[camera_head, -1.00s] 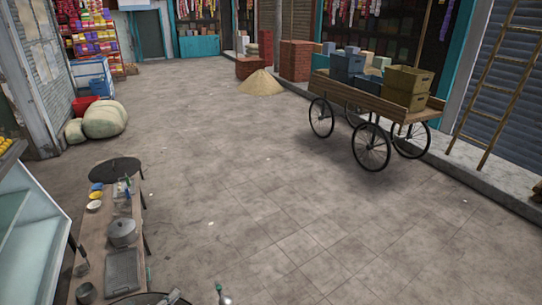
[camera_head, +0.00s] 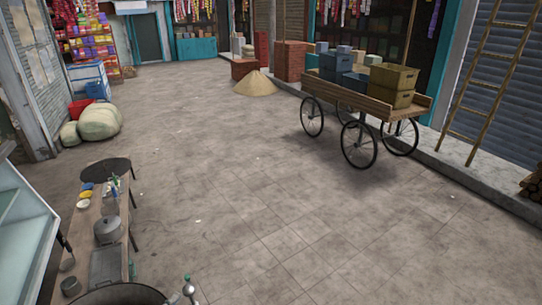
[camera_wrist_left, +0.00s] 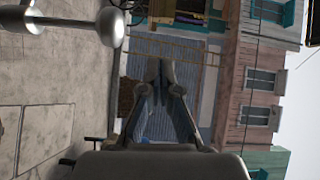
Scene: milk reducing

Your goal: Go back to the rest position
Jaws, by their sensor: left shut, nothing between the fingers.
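My left gripper (camera_wrist_left: 160,75) shows in the left wrist view, with its two dark fingers brought together at the tips and nothing held between them. Beyond it are a shuttered wall and building fronts, which appear turned sideways. I cannot clearly make out either gripper in the head view. My right gripper shows in neither view.
A narrow table (camera_head: 86,250) at lower left carries a pot (camera_head: 108,230) and bowls. A dark round pan (camera_head: 125,293) and a silver-knobbed object (camera_head: 188,288) are close at the bottom edge. A cart (camera_head: 350,97) with crates stands at right. The middle pavement is clear.

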